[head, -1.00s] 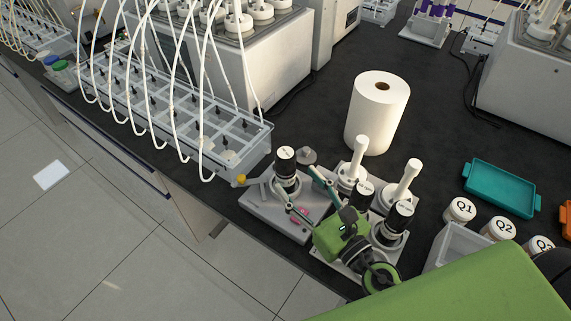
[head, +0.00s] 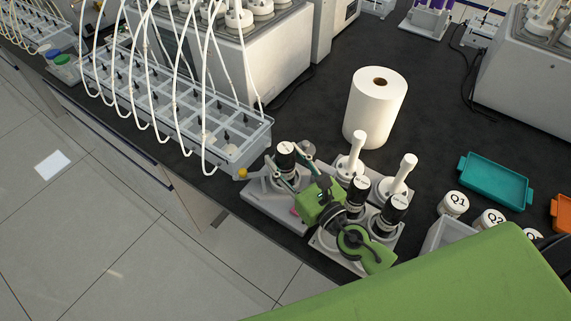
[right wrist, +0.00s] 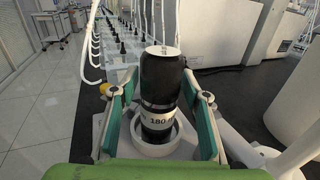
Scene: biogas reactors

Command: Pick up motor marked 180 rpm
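The motor marked 180 (right wrist: 160,85) is a black upright cylinder with a white top and a white label band, seated in a pale round holder. It also shows in the head view (head: 286,149) on a grey base at the bench's front edge. My right gripper (right wrist: 163,98) is open, with one green-and-grey finger on each side of the motor and visible gaps between. In the head view my right gripper (head: 287,168) reaches the motor from the front right and hides its lower part. My left gripper is not in view.
Two more black motors (head: 357,190) (head: 393,211) and two white stirrers (head: 356,150) (head: 400,174) stand close on the right. A white paper roll (head: 375,110) is behind. A tubed rack (head: 240,150) lies left. Dark bench is clear around the roll.

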